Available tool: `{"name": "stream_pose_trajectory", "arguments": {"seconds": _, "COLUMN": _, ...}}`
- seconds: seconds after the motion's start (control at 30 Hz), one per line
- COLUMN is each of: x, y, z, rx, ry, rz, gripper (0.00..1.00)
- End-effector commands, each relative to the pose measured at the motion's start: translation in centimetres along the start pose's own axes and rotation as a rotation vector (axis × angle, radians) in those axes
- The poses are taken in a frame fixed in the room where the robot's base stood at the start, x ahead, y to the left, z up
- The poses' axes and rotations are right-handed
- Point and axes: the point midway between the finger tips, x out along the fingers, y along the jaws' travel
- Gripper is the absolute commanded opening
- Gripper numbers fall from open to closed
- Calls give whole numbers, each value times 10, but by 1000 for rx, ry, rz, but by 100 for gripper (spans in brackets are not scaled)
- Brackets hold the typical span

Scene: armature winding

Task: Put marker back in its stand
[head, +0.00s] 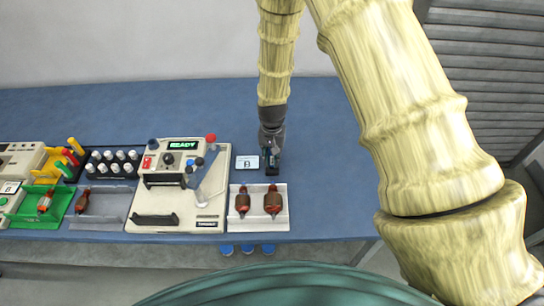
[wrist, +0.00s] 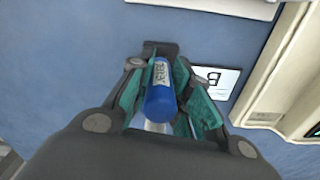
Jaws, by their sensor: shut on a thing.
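My gripper (wrist: 160,95) is shut on the marker, with a teal-padded finger on each side. The marker has a blue end (wrist: 160,101) with a white printed label and a paler part closer to the wrist. A small black block (wrist: 160,48), perhaps the stand, shows just beyond the marker's blue end; I cannot tell whether they touch. In the head view my gripper (head: 272,140) points down over the blue table, right of the card marked B. The marker itself is mostly hidden there by the fingers, with a dark piece (head: 272,168) just below them.
The B card (head: 247,162) lies beside my gripper. A white tray (head: 283,225) with two brown wound armatures is in front. A cream machine (head: 205,220) reading READY stands to the left. The table (head: 335,160) is clear to the right.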

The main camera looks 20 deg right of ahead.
Motion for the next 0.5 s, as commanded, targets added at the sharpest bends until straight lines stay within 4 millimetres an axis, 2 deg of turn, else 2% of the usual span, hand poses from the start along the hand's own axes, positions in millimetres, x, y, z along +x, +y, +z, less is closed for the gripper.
{"name": "stream_pose_trajectory", "arguments": {"seconds": 0.5, "x": 6, "y": 0, "z": 0, "rx": 0, "ry": 0, "rz": 0, "gripper": 0}}
